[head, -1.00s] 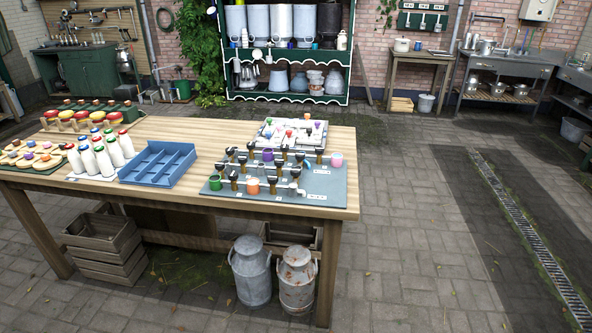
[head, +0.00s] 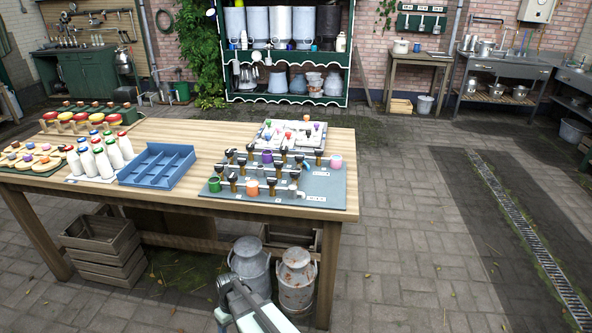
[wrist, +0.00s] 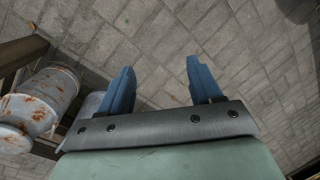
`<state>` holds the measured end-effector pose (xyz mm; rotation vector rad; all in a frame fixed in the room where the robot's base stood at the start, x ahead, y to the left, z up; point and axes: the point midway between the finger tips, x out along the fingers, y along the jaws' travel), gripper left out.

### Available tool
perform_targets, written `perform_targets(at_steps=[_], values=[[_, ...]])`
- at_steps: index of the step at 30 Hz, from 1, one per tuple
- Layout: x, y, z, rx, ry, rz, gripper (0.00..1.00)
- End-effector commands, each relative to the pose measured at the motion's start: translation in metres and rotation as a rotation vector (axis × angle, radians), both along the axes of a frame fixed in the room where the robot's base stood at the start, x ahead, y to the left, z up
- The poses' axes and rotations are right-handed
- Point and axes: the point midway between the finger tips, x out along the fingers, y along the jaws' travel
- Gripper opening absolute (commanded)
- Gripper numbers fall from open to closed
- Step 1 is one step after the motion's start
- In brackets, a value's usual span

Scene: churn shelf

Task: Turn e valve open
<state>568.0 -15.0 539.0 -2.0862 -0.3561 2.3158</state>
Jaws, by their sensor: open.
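The valve board (head: 325,190) is a grey panel on the front right of the wooden table, with several dark-handled brass valves and coloured cups on and around it. I cannot tell which valve is the e valve; the labels are too small to read. My arm comes in at the bottom of the head view, in front of the milk churns and below the table top, well away from the valves. In the wrist view my gripper (wrist: 158,88) has two blue fingers spread apart with only paving between them. No valve shows in the wrist view.
A blue divided tray (head: 158,166), white bottles (head: 103,157) and a white tray of small pieces (head: 292,134) share the table top (head: 225,131). Two metal churns (head: 297,280) stand under its front edge. Paving to the right is open.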

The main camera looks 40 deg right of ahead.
Motion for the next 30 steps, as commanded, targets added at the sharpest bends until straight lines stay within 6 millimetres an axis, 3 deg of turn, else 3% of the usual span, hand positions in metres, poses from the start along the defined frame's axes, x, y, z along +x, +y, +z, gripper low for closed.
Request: perform_targets(at_steps=[1,3,15,24,30], values=[[0.021,-0.003,0.012,0.006,-0.033,0.005,0.64],[0.044,-0.007,0.029,0.016,-0.072,0.017,0.64],[0.16,-0.029,0.145,0.05,-0.304,0.094,0.64],[0.231,-0.049,0.252,0.054,-0.481,0.16,0.64],[0.265,-0.062,0.325,0.049,-0.589,0.204,0.64]])
